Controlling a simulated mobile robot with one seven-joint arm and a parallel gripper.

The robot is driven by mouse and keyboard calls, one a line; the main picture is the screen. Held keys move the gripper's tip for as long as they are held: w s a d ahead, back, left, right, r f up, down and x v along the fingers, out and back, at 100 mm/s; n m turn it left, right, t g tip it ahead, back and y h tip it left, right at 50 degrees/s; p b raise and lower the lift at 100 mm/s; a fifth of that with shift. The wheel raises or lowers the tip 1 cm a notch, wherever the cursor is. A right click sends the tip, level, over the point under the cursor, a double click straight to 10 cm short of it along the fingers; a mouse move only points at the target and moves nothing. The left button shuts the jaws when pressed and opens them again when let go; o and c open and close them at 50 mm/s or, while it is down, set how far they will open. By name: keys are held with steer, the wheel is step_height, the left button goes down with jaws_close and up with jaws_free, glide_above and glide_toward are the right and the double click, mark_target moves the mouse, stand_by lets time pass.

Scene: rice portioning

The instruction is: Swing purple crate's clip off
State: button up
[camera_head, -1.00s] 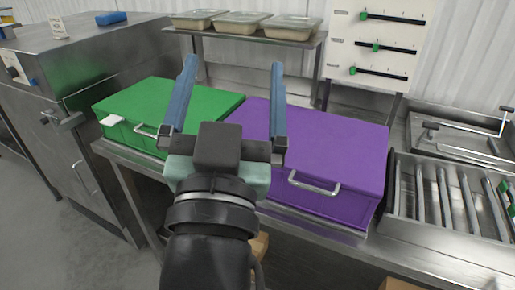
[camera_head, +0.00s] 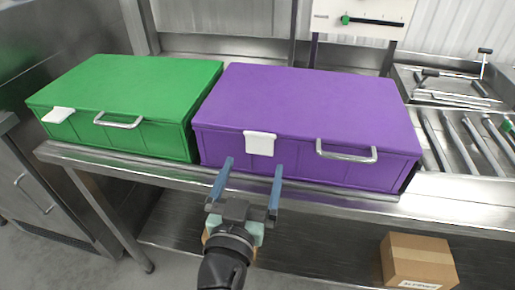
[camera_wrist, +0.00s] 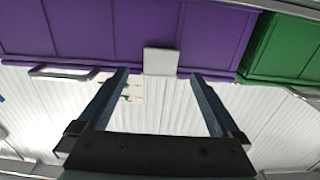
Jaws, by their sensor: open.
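The purple crate (camera_head: 310,110) stands closed on the steel counter, with a silver handle (camera_head: 346,153) on the right part of its front. Its white clip (camera_head: 260,143) hangs over the lid edge on the left part of the front. My gripper (camera_head: 250,172) is open and empty in front of the crate, its two blue fingers on either side of the clip and a little below it. In the wrist view the clip (camera_wrist: 160,61) shows between and beyond the fingertips (camera_wrist: 158,75), apart from both. The purple crate (camera_wrist: 110,30) fills the upper part there.
A closed green crate (camera_head: 130,105) with its own white clip (camera_head: 58,115) and handle stands close at the left. A roller tray (camera_head: 470,140) is at the right. A cardboard box (camera_head: 418,262) sits on the lower shelf.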

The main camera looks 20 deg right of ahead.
mark_target(259, 146)
steer(key=x, duration=0.5)
steer(key=shift+p, duration=0.3)
steer(key=c, duration=1.4)
